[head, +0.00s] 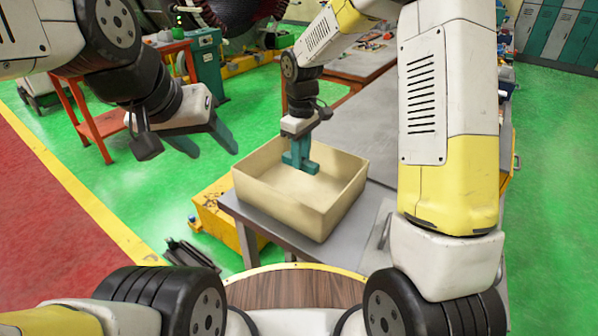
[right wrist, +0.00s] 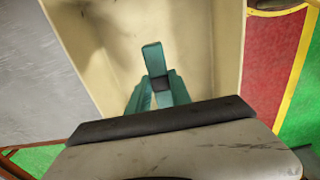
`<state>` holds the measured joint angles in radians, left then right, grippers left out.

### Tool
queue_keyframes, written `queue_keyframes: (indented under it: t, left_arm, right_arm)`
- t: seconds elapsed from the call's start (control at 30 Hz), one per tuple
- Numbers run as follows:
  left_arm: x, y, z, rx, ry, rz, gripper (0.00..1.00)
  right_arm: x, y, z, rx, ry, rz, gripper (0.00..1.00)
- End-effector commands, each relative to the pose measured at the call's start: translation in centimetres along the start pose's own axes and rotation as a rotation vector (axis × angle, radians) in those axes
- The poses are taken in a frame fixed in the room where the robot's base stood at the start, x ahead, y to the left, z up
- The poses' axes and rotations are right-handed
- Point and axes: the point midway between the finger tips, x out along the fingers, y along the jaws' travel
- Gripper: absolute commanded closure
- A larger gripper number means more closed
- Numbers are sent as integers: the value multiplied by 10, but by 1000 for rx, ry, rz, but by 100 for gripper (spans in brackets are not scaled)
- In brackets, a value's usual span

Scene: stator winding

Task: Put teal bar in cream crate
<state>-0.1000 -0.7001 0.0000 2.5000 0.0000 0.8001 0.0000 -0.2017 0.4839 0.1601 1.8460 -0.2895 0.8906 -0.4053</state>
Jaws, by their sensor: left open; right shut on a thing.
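The cream crate (head: 290,208) stands on a grey table in the middle of the head view, open at the top. My right gripper (head: 299,153) points down over the inside of the crate, shut on the teal bar (head: 311,168). In the right wrist view, the bar (right wrist: 152,58) sticks out from between the teal fingers (right wrist: 158,92), with the crate's cream floor and walls around it. I cannot tell whether the bar touches the floor. The fingers partly hide the bar. My left gripper (head: 207,140) is open and empty, left of the crate and apart from it.
The grey table (head: 375,195) has bare room right of the crate. A yellow box-like thing (head: 215,215) stands beside the table at left. A red-orange stand (head: 95,125) is farther left, and another table (head: 350,65) with small items stands behind.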

Motion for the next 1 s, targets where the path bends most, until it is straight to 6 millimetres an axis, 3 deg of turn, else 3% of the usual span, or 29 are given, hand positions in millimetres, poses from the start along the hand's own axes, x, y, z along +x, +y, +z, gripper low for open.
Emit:
queue_keyframes:
  t: [0.2, 0.37, 0.6, 0.97, 1.0]
  left_arm:
    - [0, 0, 0, 0, 0, 0, 45]
    - [0, 0, 0, 0, 0, 0, 45]
    - [0, 0, 0, 0, 0, 0, 45]
    - [0, 0, 0, 0, 0, 0, 45]
    - [0, 0, 0, 0, 0, 0, 45]
  right_arm:
    - [40, -1, 1, -2, -3, -2, 100]
    - [51, 0, 1, 0, -1, -1, 100]
    - [82, -1, 1, 0, -2, -2, 100]
    - [87, 0, 1, 1, 0, 0, 100]
    - [88, 0, 1, 1, 0, -1, 73]
